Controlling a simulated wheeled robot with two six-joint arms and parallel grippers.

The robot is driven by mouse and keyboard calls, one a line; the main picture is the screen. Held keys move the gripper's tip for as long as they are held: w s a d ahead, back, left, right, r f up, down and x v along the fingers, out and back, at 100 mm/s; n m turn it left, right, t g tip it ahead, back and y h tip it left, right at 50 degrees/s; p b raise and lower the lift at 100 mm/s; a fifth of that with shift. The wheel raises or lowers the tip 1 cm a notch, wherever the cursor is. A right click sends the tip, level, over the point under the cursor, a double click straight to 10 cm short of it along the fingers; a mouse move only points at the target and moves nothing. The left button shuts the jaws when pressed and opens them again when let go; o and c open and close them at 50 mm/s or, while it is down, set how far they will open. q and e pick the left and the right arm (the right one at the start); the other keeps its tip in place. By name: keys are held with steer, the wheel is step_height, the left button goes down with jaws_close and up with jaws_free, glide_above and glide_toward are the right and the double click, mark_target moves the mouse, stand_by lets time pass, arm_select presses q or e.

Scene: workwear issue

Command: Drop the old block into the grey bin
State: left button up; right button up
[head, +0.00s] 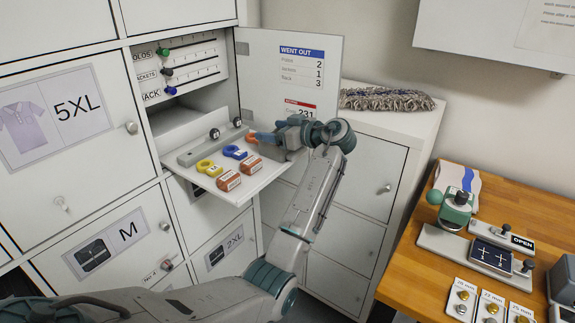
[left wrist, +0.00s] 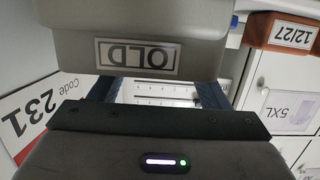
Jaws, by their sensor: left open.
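The grey bin (left wrist: 70,52) fills the top of the left wrist view, with an upside-down OLD label on it. In the head view it is a grey box (head: 272,154) at the right edge of the tray, partly behind my arm. My left gripper (head: 262,137) is open over the bin; the bin hides its fingertips in the wrist view. Two orange blocks with white labels, a nearer one (head: 228,180) and a farther one (head: 249,164), lie on the tray. A small orange piece (head: 250,137) shows at the fingertips; I cannot tell whether they touch it. My right gripper is out of view.
The open locker door (head: 262,65) stands behind my gripper. A wooden table (head: 412,275) with a stamping device (head: 456,210) is at the right.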

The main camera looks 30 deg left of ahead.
arm_select(q)
steer(key=shift+d+b, duration=0.35)
steer(key=shift+d, duration=0.2)
steer(key=b+v, duration=0.3)
steer(key=v, duration=0.6)
steer(key=shift+d+r+b, duration=0.2)
steer(key=shift+d+b, duration=0.1)
steer(key=shift+b, duration=0.1)
